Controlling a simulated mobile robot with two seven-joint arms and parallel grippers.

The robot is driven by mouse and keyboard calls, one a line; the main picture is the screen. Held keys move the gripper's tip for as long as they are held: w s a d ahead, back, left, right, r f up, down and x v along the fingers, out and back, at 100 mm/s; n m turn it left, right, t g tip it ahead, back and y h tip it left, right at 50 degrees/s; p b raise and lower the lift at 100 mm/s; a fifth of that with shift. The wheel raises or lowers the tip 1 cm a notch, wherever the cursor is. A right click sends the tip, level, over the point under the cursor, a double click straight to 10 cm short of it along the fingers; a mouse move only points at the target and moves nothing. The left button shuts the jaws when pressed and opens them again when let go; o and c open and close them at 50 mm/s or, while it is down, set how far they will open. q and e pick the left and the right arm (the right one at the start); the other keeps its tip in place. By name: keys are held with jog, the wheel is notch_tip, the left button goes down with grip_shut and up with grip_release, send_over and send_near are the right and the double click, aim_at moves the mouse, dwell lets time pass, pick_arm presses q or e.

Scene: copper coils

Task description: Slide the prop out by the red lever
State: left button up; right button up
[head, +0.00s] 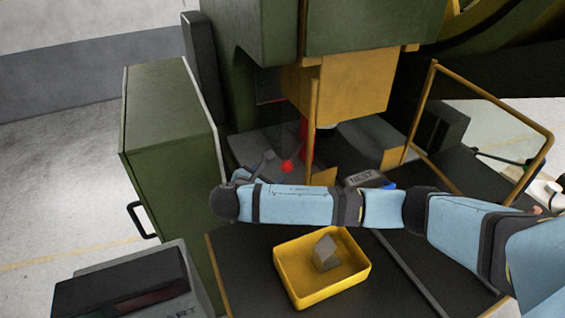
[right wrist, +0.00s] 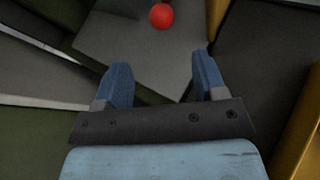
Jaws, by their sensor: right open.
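The red ball of the lever (head: 288,167) sits low in the press opening, with a thin stem above it. A red upright piece (head: 303,138), which looks like the prop, stands behind a yellow post under the yellow ram. My right gripper (head: 254,168) is open and empty, left of the ball and partly hidden by my arm. In the right wrist view, the red ball (right wrist: 161,16) is ahead of the two blue fingers (right wrist: 161,80), beyond their tips and roughly between them. The prop is not clear in that view. My left gripper is not in view.
A yellow bin (head: 283,290) with a grey block (head: 326,250) stands on the dark table in front. A block marked NEST (head: 364,179) is behind my arm. A green cabinet (head: 170,160) stands at left. Yellow guard rails (head: 490,100) flank the opening on the right.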

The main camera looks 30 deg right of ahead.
aim_at(284, 167)
jog(key=p+x, duration=0.1)
jog(key=x, duration=1)
jog(key=shift+d+p, duration=0.1)
jog(key=shift+p, duration=0.3)
jog(key=shift+w+d+f, duration=0.25)
jog(key=shift+w+d, duration=0.05)
jog(key=shift+d, duration=0.1)
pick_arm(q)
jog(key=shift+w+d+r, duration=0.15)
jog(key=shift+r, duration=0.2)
pick_arm(e)
jog(key=shift+d, duration=0.1)
